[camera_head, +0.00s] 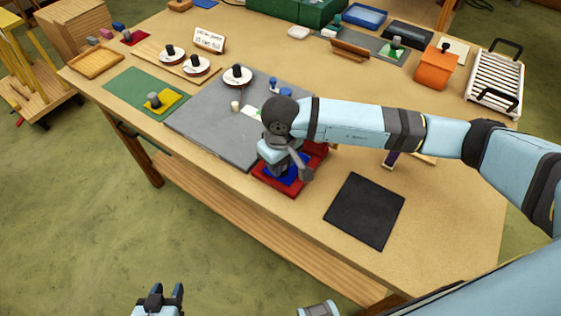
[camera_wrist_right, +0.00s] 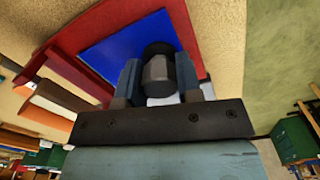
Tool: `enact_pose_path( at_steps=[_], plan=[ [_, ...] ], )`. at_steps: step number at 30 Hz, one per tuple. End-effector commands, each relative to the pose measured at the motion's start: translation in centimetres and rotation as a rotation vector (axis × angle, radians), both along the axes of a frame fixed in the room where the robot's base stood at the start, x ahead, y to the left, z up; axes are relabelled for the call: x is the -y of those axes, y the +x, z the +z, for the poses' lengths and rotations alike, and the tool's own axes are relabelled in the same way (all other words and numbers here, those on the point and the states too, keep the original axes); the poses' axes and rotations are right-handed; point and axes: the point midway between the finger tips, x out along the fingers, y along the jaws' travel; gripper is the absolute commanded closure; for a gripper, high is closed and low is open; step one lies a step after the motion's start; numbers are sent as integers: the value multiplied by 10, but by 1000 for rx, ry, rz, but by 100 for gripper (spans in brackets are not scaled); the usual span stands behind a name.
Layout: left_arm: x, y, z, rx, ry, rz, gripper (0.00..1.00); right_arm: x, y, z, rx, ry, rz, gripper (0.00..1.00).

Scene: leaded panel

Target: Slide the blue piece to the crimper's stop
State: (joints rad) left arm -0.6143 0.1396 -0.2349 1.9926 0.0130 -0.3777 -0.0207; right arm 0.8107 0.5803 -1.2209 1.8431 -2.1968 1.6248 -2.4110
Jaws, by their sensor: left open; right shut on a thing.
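The blue piece (camera_head: 289,181) is a flat blue plate lying on the red crimper (camera_head: 264,187) at the table's front edge. In the right wrist view the blue piece (camera_wrist_right: 108,50) lies beside a raised red part of the crimper (camera_wrist_right: 68,75). My right gripper (camera_head: 283,172) is over the piece, and its fingers close on a dark grey knob (camera_wrist_right: 157,68) standing at the blue plate. The arm and gripper hide much of the crimper in the head view, and I cannot make out the stop. My left gripper (camera_head: 160,297) is open and empty, off the table at the bottom.
A grey board (camera_head: 210,125) adjoins the crimper on the left. A black mat (camera_head: 365,210) lies to its right. White discs with dark knobs (camera_head: 238,76), a green mat with a yellow piece (camera_head: 165,102) and an orange box (camera_head: 436,68) stand farther away. Bare table lies around the black mat.

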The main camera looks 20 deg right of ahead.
Motion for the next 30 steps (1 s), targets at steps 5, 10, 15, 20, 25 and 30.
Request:
enact_pose_path(
  at_steps=[5,10,15,20,25,30],
  plan=[
    [0,0,-2,0,0,0,57,2,2,0,1,0,0,88],
    [0,0,-3,1,0,0,57,4,3,0,0,-1,0,88],
    [0,0,-4,1,0,0,57,6,5,0,0,-1,0,88],
    [0,0,-5,1,0,0,57,8,6,0,0,-1,0,88],
    [0,0,-7,2,-1,0,57,10,8,-1,0,-1,0,88],
    [0,0,-8,2,-1,0,57,12,10,-1,0,-1,0,88]
  ],
)
